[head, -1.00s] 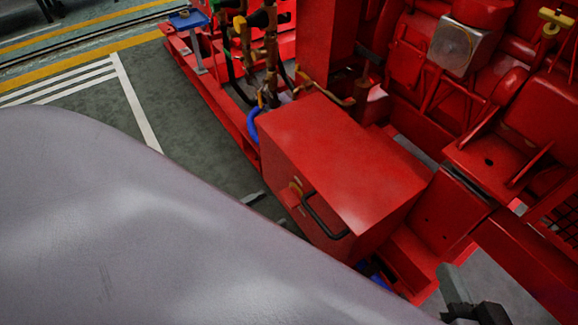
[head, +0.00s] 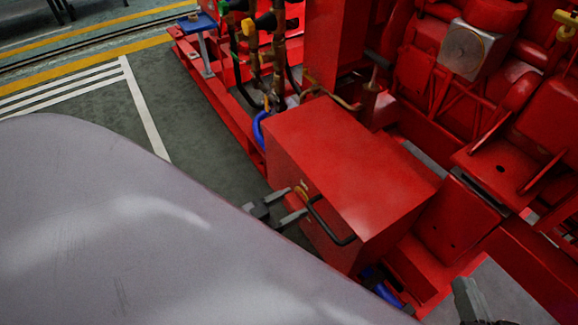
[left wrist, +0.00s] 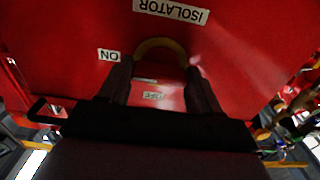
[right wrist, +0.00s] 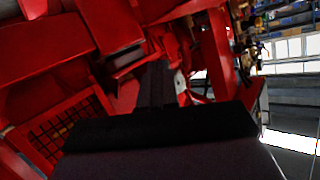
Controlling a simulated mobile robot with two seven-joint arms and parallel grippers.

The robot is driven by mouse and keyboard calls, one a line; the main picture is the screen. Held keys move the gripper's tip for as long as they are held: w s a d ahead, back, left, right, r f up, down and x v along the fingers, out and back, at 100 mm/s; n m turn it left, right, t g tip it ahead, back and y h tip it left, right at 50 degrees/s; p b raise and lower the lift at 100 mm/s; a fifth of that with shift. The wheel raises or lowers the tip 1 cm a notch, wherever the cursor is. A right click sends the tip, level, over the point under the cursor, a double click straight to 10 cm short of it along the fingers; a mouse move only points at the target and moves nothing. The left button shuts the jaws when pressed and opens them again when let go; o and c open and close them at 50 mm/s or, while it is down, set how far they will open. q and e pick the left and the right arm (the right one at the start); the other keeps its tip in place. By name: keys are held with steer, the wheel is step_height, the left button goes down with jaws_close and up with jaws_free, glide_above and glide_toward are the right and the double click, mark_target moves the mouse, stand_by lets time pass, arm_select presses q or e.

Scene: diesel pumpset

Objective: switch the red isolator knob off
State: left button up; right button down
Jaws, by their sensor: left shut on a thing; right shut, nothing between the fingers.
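The red isolator knob (head: 293,202) with a yellow ring (head: 302,191) sits on the side of a red box (head: 345,165). My left gripper (head: 283,208) is at the knob, with one finger on either side. In the left wrist view the fingers close on the knob (left wrist: 163,72), below the yellow ring (left wrist: 160,44). An upside-down ISOLATOR label (left wrist: 171,11) and an ON label (left wrist: 108,55) show on the panel. A small label between the fingers is hard to read. My right gripper (head: 468,298) is shut and empty, at the bottom right.
A black bar handle (head: 328,228) stands out from the box close to the knob. Pipes and valves (head: 262,50) rise behind the box, and red machinery (head: 500,100) fills the right. Open grey floor (head: 190,110) lies left of the red base.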

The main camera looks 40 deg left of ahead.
steer(key=shift+r, duration=0.1)
arm_select(q)
steer(key=n, duration=0.3)
steer(key=shift+p, duration=0.4)
steer(key=n, duration=0.2)
steer(key=shift+n, duration=0.4)
steer(key=n, duration=0.2)
steer(key=shift+n, duration=0.4)
steer(key=n, duration=0.8)
steer(key=shift+n, duration=0.4)
arm_select(e)
steer(key=shift+a, duration=0.1)
